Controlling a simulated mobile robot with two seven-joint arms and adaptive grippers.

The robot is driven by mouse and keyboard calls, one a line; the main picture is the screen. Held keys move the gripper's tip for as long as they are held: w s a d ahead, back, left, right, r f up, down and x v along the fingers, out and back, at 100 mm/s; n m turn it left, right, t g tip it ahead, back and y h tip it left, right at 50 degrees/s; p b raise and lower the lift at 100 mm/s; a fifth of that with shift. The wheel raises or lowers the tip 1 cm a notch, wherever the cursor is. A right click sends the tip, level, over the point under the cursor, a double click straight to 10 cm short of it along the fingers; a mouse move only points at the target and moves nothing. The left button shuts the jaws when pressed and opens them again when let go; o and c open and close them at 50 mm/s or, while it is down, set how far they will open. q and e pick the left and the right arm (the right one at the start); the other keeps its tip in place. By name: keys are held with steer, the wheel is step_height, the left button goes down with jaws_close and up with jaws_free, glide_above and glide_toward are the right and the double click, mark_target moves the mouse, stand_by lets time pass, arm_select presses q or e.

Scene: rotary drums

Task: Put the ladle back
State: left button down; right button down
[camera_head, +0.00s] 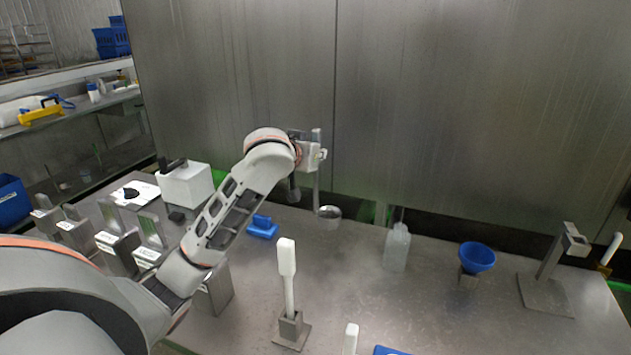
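The ladle (329,217) is a small round metal cup on a long thin upright handle. It hangs over the back of the table in the middle of the head view. My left gripper (317,155) is shut on the upper part of the ladle's handle; my wrist partly hides the fingers. The cup hangs below the gripper and appears clear of the table. A metal stand (547,263) with a flat base plate, a tilted post and a bracket on top stands empty at the right. My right gripper is not in view.
A clear bottle (397,249) and a blue funnel (478,257) on a small stand are between the ladle and the metal stand. A white-handled tool (287,262) stands upright in front. A white box (186,186) and metal scoops are at left. A metal wall closes the back.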

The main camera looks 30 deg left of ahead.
mark_target(316, 179)
arm_select(q)
steer(key=shift+f, duration=3.65)
steer(key=shift+f, duration=0.15)
steer(key=c, duration=2)
jaws_free()
